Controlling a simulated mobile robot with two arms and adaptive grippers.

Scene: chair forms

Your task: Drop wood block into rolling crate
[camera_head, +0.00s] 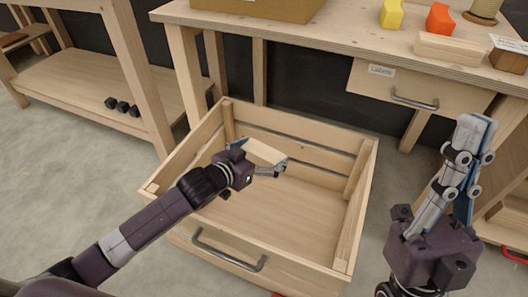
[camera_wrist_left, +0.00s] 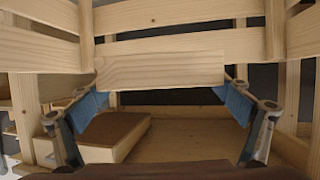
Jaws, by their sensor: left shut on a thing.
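The rolling crate (camera_head: 300,255) is an open box of pale wood slats with a metal handle on its front. My left gripper (camera_head: 262,158) is over the crate's opening and is shut on the pale wood block (camera_head: 265,151). The block is held crosswise between the two blue finger pads in the left wrist view (camera_wrist_left: 160,70), apart from the crate's slats behind it. The crate floor (camera_wrist_left: 190,130) shows below it. My right gripper (camera_head: 474,140) points up at the right, outside the crate, with no object visible in it; its finger gap is unclear.
A workbench (camera_head: 330,38) behind the crate carries a cardboard box (camera_head: 270,8), a yellow form (camera_head: 392,14), an orange form (camera_head: 440,18) and wood pieces. A shelf unit (camera_head: 90,80) with small black cubes (camera_head: 122,107) stands left. A brown-topped pale block (camera_wrist_left: 110,135) shows low in the wrist view.

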